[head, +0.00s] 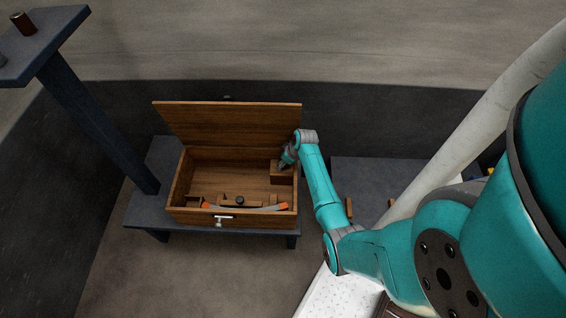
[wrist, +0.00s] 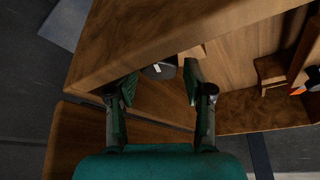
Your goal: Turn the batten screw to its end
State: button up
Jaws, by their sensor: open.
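An open wooden chest (head: 232,222) holds a small wooden block (head: 282,178) in its back right corner. My gripper (head: 286,160) reaches in over this block. In the wrist view my gripper (wrist: 160,82) is open, its two fingers apart. A dark knob with a white mark (wrist: 160,69), which looks like the batten screw, lies between and just beyond the fingertips. I cannot tell whether a finger touches it. My arm and gripper hide this knob in the head view. Another dark round knob (head: 240,200) sits near the chest's front wall, by a curved strip with orange ends (head: 285,206).
The chest's raised lid (head: 232,122) stands behind, and its walls are close around my gripper. A pale T-shaped handle (head: 223,219) is on the front. A dark bench (head: 140,208) carries the chest. A tall stand with a dark red can (head: 22,23) is at left.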

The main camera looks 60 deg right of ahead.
jog(key=shift+w+f, duration=0.2)
jog(key=shift+f, duration=0.2)
jog(key=c, duration=0.9)
jog(key=shift+o, duration=0.2)
